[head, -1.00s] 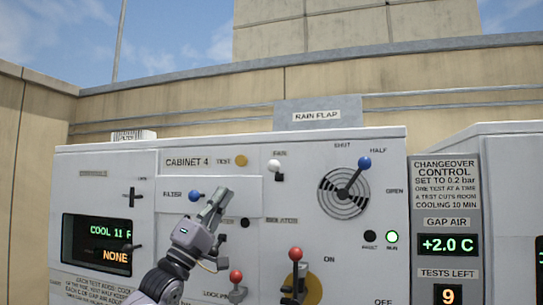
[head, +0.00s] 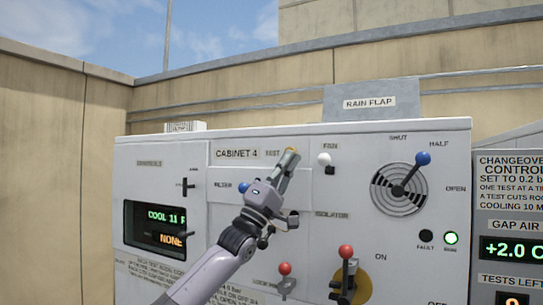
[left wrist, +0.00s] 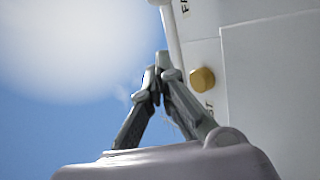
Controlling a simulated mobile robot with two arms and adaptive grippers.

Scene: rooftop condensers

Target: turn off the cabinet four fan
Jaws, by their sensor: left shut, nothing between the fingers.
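The cabinet four panel (head: 225,170) faces me in the head view. Its fan switch (head: 325,159), under the FAN label, has a white ball on a lever that points up from a dark base. My left gripper (head: 288,160) is shut and empty, left of the fan switch and apart from it, with its tips by the yellow TEST button. In the left wrist view, the shut fingertips (left wrist: 158,62) are beside the yellow TEST button (left wrist: 203,79); whether they touch the panel I cannot tell. My right gripper is not in view.
A blue filter knob (head: 243,187) is left of my gripper. A changeover panel (head: 510,220) stands at the far right.

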